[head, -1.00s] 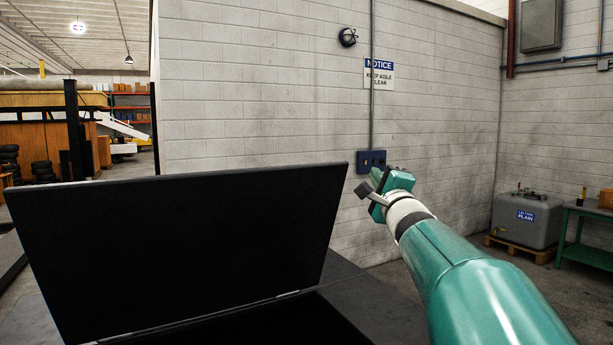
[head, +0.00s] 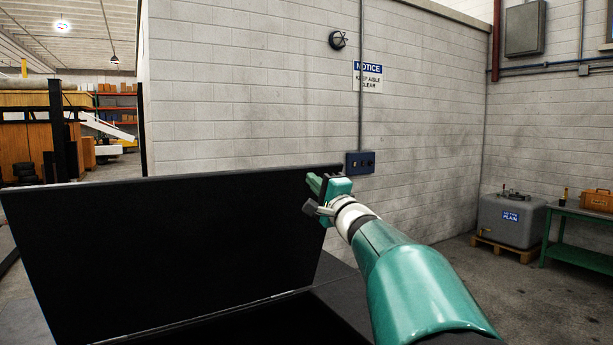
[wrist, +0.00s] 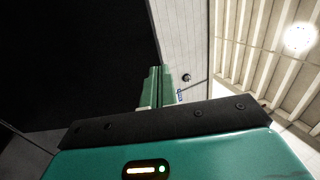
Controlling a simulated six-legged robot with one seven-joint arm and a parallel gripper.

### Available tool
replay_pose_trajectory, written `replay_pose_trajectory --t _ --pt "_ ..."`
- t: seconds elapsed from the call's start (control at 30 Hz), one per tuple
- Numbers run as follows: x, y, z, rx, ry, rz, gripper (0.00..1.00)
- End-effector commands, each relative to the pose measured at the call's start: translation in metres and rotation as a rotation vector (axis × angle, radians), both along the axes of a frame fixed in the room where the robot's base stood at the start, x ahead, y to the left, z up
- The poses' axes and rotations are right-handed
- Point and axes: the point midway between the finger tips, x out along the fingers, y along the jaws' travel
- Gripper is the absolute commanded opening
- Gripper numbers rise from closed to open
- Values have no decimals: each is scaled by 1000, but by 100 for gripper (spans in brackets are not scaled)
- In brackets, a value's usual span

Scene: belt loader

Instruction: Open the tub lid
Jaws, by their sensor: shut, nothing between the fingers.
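The tub lid (head: 170,255) is a large black panel standing raised and tilted across the left and middle of the head view. Below its lower edge is the dark tub (head: 335,305), its inside too dark to make out. My gripper (head: 315,184) is at the lid's upper right corner, its green fingers shut and empty. In the wrist view the shut fingers (wrist: 157,88) point along the edge of the black lid (wrist: 70,65), which fills the left side. I cannot tell whether the fingers touch the lid.
A block wall with a notice sign (head: 368,77) and a blue switch box (head: 360,163) stands behind. A grey container (head: 510,222) on a pallet and a green table (head: 580,235) are at the right. The floor before them is clear.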

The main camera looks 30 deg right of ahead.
Motion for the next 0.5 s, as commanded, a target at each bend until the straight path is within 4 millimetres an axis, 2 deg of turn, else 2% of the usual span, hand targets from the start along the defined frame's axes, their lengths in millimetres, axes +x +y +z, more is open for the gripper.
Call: replay_pose_trajectory --t 0.1,0.2,0.5 --pt "19 1 6 1 1 0 0" --pt "30 1 11 0 0 0 0" --pt "36 1 14 0 0 -1 0"
